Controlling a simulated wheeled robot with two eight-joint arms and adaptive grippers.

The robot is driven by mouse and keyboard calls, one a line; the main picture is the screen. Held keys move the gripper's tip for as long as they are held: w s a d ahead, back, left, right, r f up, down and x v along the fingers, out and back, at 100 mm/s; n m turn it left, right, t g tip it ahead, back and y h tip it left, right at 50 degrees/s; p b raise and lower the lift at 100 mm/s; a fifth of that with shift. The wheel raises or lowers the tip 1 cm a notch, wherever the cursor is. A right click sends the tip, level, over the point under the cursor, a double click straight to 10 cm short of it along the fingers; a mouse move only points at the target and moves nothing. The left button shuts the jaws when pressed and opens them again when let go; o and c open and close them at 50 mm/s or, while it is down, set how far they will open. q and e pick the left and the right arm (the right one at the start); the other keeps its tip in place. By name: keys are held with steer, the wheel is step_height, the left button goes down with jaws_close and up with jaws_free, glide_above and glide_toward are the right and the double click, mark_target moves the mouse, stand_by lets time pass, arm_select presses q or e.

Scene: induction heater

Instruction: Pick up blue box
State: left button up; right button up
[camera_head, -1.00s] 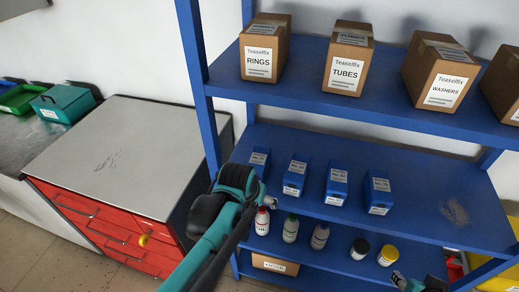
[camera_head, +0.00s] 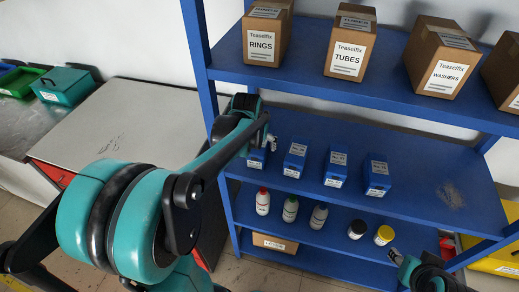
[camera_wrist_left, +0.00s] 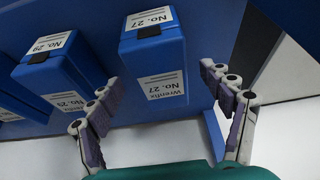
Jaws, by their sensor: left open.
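Several blue boxes with white labels stand in a row on the middle shelf: the leftmost blue box (camera_head: 256,160), a second (camera_head: 295,160), a third (camera_head: 336,168) and a fourth (camera_head: 377,177). In the left wrist view the box labelled No. 27 (camera_wrist_left: 152,55) stands ahead of my fingers, and the No. 29 box (camera_wrist_left: 58,72) is to its left. My left gripper (camera_head: 268,143) is at the leftmost box and hides part of it. In the wrist view its fingers (camera_wrist_left: 160,78) are spread and empty. My right gripper (camera_head: 394,255) is low at the right, small and unclear.
The blue shelf rack (camera_head: 420,165) has cardboard boxes (camera_head: 351,45) above and several bottles (camera_head: 290,208) below. Its left upright (camera_head: 205,60) stands near my left arm. A grey-topped bench (camera_head: 130,125) is at the left.

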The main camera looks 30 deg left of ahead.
arm_select(q)
steer(key=b+x, duration=0.1)
steer(key=x, duration=0.1)
steer(key=b+x, duration=0.1)
steer(key=x, duration=0.2)
steer(key=shift+w+a, duration=0.1)
steer(key=shift+w, duration=0.3)
steer(key=c, duration=1.5)
